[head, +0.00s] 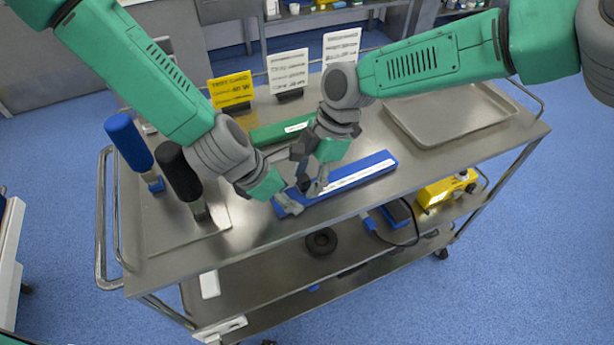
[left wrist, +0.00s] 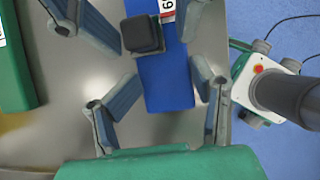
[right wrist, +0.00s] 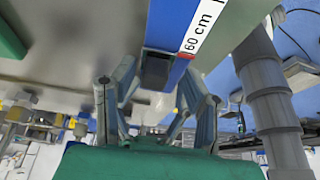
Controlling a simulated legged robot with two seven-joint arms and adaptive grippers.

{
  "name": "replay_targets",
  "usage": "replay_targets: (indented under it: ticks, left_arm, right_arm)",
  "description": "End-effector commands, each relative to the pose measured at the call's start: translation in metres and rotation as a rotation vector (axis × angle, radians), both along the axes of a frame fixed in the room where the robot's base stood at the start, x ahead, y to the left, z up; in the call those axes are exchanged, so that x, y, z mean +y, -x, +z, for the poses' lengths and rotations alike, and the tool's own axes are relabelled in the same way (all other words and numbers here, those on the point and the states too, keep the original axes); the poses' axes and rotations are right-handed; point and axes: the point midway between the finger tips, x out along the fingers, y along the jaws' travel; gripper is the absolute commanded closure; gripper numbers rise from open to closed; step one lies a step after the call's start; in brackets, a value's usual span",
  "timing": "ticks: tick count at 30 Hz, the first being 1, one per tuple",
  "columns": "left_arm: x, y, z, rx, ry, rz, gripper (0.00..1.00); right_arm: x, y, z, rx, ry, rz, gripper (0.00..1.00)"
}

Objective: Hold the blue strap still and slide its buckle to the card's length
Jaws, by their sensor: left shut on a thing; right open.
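The blue strap (head: 362,174) lies flat along the front of the metal table, with a white printed scale on it. My left gripper (head: 287,205) is low over the strap's left end and shut on it; its fingers flank the strap in the left wrist view (left wrist: 165,110). The dark square buckle (left wrist: 143,35) sits on the strap a little beyond those fingers. My right gripper (head: 312,186) is open over the strap close to my left one. In the right wrist view the buckle (right wrist: 155,70) is ahead of its fingers, near the "60 cm" mark. The right gripper largely hides the buckle in the head view.
A green strap (head: 275,133) lies behind the blue one. A yellow card (head: 231,90) and two white cards (head: 288,70) (head: 341,46) stand at the back, their text too small to read. Blue (head: 128,140) and black (head: 180,172) handles stand left. An empty tray (head: 450,137) is right.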

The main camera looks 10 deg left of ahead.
Motion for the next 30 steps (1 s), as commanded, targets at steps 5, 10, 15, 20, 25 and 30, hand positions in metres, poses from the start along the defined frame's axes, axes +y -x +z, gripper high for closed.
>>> replay_targets:
  ticks: [5,10,15,20,25,30]
  left_arm:
    - [0.0,0.002,-0.002,0.007,-0.001,-0.001,0.78]
    - [0.001,0.003,-0.002,0.007,-0.001,-0.001,0.78]
    - [0.001,0.002,-0.002,0.006,-0.002,0.003,0.78]
    - [0.002,0.001,-0.003,0.004,-0.003,0.005,0.78]
    - [0.003,0.0,-0.003,0.002,-0.006,0.008,0.78]
    - [0.004,-0.001,-0.002,0.001,-0.005,0.01,0.78]
  right_arm:
    - [0.0,0.0,-0.002,-0.001,-0.001,0.0,0.59]
    - [0.0,0.0,-0.002,-0.001,-0.001,0.0,0.8]
    - [0.0,0.001,-0.001,0.001,0.001,0.0,1.0]
    - [-0.009,-0.006,-0.001,0.002,0.001,-0.002,1.0]
    - [-0.042,-0.032,-0.001,0.001,0.001,-0.005,1.0]
    - [-0.07,-0.052,-0.001,0.004,0.002,-0.001,1.0]
